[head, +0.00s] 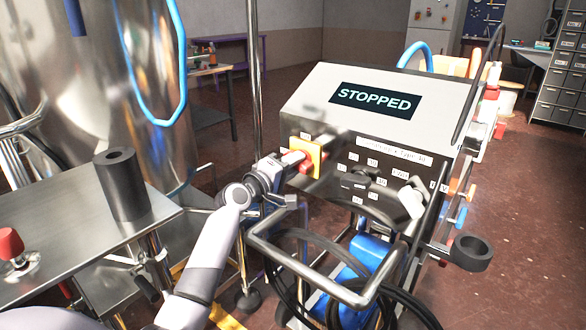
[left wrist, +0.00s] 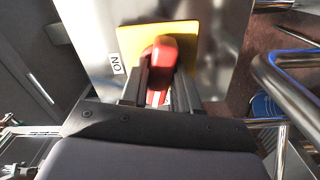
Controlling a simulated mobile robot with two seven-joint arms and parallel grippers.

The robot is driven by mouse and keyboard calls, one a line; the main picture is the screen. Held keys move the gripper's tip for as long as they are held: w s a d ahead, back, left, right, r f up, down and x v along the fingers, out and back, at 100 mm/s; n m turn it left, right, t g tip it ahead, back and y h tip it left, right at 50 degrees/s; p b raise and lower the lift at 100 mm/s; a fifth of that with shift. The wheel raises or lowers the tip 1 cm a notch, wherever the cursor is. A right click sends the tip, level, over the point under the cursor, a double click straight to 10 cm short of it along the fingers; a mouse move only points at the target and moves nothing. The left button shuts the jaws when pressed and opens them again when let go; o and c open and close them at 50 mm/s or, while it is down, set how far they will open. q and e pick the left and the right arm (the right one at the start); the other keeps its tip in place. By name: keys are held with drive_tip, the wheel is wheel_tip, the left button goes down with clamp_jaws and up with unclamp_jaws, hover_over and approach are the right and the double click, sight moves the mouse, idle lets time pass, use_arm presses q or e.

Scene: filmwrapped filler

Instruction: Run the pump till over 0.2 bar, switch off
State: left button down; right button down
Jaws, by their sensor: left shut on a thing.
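The pump's control cabinet (head: 315,100) has a sloped light top with a dark display (head: 375,101) that reads STOPPED. A red rotary switch handle (head: 296,157) sits on a yellow plate (head: 314,152) at the left of the cabinet's front. In the left wrist view the red handle (left wrist: 165,50) stands out from the yellow plate (left wrist: 130,40), with an ON label (left wrist: 116,64) at its left. My left gripper (head: 281,164) is shut on the red handle, its fingers (left wrist: 160,88) on either side of it. No pressure reading is legible. My right gripper is not in view.
A bent metal tube handle (head: 300,265) and black hoses stand in front of the cabinet. A steel table (head: 60,240) with a dark cylinder (head: 120,184) is at the left. A large steel tank (head: 150,90) is behind it. Open floor (head: 540,220) lies to the right.

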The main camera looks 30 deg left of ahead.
use_arm(q)
drive_tip(key=shift+m, duration=6.9)
drive_tip(key=c, duration=0.9)
unclamp_jaws()
drive_tip(key=shift+s, duration=0.1)
drive_tip(key=shift+s+a+p, duration=0.15)
drive_tip(key=shift+s+p, duration=0.1)
drive_tip(key=shift+s, duration=1.5)
drive_tip(key=shift+s+a+p, duration=0.15)
drive_tip(key=shift+s+p, duration=0.05)
drive_tip(key=shift+s, duration=1.55)
